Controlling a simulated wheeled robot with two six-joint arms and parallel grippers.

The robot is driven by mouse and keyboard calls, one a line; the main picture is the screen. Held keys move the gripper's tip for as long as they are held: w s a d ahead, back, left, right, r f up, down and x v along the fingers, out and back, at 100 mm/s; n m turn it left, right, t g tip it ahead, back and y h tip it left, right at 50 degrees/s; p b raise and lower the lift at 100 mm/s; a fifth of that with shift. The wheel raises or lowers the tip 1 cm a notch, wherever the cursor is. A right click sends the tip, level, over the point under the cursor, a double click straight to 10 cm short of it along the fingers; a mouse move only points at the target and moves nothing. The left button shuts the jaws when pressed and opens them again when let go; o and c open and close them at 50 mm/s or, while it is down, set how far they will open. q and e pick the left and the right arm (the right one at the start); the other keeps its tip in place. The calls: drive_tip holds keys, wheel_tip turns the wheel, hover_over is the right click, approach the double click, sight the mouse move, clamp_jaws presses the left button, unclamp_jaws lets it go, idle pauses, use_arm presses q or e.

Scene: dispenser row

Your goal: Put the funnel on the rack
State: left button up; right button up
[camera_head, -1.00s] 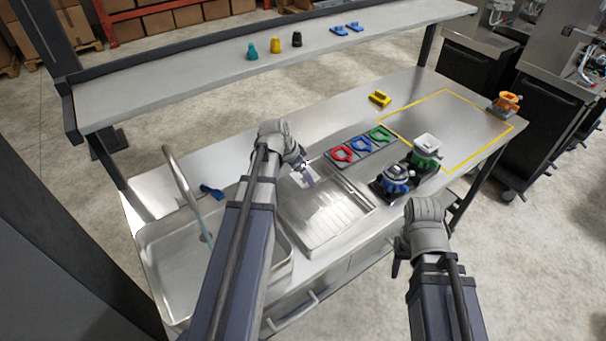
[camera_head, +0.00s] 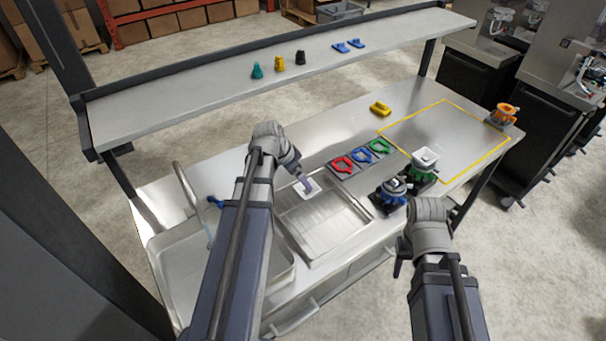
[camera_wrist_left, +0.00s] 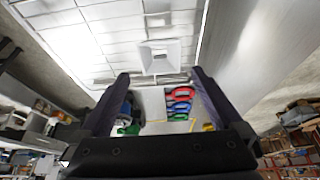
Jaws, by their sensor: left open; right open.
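A white square funnel (camera_head: 306,189) lies on the ribbed metal drainboard (camera_head: 335,235) beside the sink; it also shows in the left wrist view (camera_wrist_left: 160,57), with a square opening in its middle. My left gripper (camera_head: 301,180) is open just above the funnel and partly covers it in the head view; the funnel is not clamped. The grey rack (camera_head: 333,168) with red, blue and green rings stands right of the funnel and shows between my left fingers in the wrist view. My right gripper (camera_head: 402,262) is open and empty in front of the counter.
Blue-based (camera_head: 391,192) and green-based (camera_head: 424,162) dispensers stand right of the drainboard, the latter with a white square top. A yellow block (camera_head: 380,108) sits behind the rack. An orange dispenser (camera_head: 505,114) stands by the clear yellow-outlined area. The sink (camera_head: 165,255) is at left.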

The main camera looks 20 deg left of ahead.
use_arm(q)
drive_tip(key=p+v, duration=0.4)
drive_tip(key=v, duration=0.1)
drive_tip(key=shift+s+a+r, duration=0.15)
drive_tip(key=shift+r, duration=0.2)
use_arm(e)
wheel_tip(320, 180, up, 5)
drive_tip(key=shift+r, duration=0.2)
use_arm(q)
drive_tip(key=s+d+g+y, duration=0.1)
drive_tip(key=s+d, duration=0.3)
drive_tip(key=d, duration=0.4)
drive_tip(key=s+d+f+n+g+y, duration=0.1)
drive_tip(key=s+d, duration=0.4)
drive_tip(key=d, duration=0.4)
drive_tip(key=s+d+n+g+y, duration=0.1)
drive_tip(key=s+d+g, duration=0.1)
drive_tip(key=s+d, duration=0.3)
drive_tip(key=d, duration=0.4)
drive_tip(key=shift+d+f, duration=0.25)
drive_tip(key=shift+f, duration=0.05)
